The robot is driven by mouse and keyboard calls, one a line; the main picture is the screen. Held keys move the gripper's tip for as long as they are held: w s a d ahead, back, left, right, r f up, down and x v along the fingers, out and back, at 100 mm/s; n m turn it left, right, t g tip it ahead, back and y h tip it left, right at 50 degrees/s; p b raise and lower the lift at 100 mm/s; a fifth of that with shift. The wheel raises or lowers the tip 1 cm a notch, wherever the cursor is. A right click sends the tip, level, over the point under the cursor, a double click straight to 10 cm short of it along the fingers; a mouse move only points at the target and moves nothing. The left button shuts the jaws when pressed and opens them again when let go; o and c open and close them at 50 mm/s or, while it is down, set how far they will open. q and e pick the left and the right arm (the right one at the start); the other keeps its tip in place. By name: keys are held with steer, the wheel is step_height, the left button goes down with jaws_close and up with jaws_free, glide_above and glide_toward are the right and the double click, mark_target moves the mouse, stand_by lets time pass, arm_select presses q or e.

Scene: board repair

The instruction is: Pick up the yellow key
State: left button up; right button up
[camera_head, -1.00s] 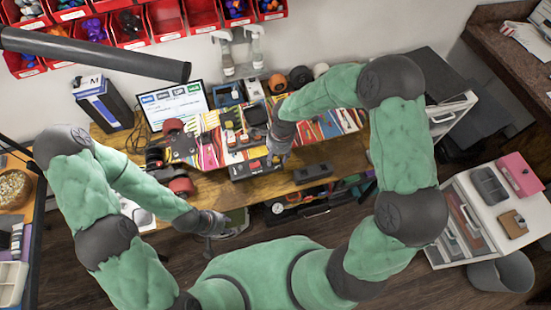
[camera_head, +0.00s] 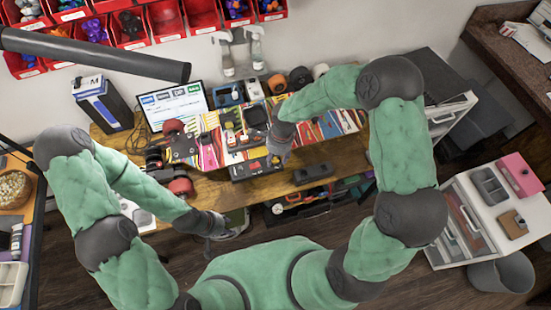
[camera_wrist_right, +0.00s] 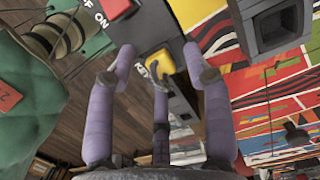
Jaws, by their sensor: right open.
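In the right wrist view the yellow key (camera_wrist_right: 160,68) sits in a dark box (camera_wrist_right: 150,25) beside the printed word "KEY". The fingers of my right gripper (camera_wrist_right: 158,65) are spread apart around the key, with one finger on each side and another below. I cannot tell whether any finger touches it. In the head view my right gripper (camera_head: 279,155) is over the right end of the dark box (camera_head: 247,171) at the table's front, and the key is too small to make out. My left gripper (camera_head: 225,226) is low in front of the table, and its fingers are unclear.
A dark square-framed device (camera_wrist_right: 272,25) is close to the right finger. A colourful patterned mat (camera_head: 343,123) covers the back of the table. Red-and-black wheels (camera_head: 181,186) lie at left. A dark tray (camera_head: 312,173) stands right of the box, with bare wood between.

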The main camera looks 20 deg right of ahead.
step_height(320, 180, up, 11)
steer(key=d+p, duration=0.2)
steer(key=f+p, duration=0.1)
steer(key=f, duration=0.1)
steer(key=f+p, duration=0.1)
steer(key=f, duration=0.1)
steer(key=f+p, duration=0.1)
steer(key=f, duration=0.1)
steer(key=shift+w+a, duration=0.15)
steer(key=shift+a, duration=0.15)
steer(key=shift+a+f, duration=0.25)
steer(key=shift+f, duration=0.6)
steer(key=shift+a+f, duration=0.2)
steer(key=shift+f, duration=0.65)
steer(key=shift+a+f, duration=0.25)
steer(key=shift+f, duration=0.6)
jaws_close()
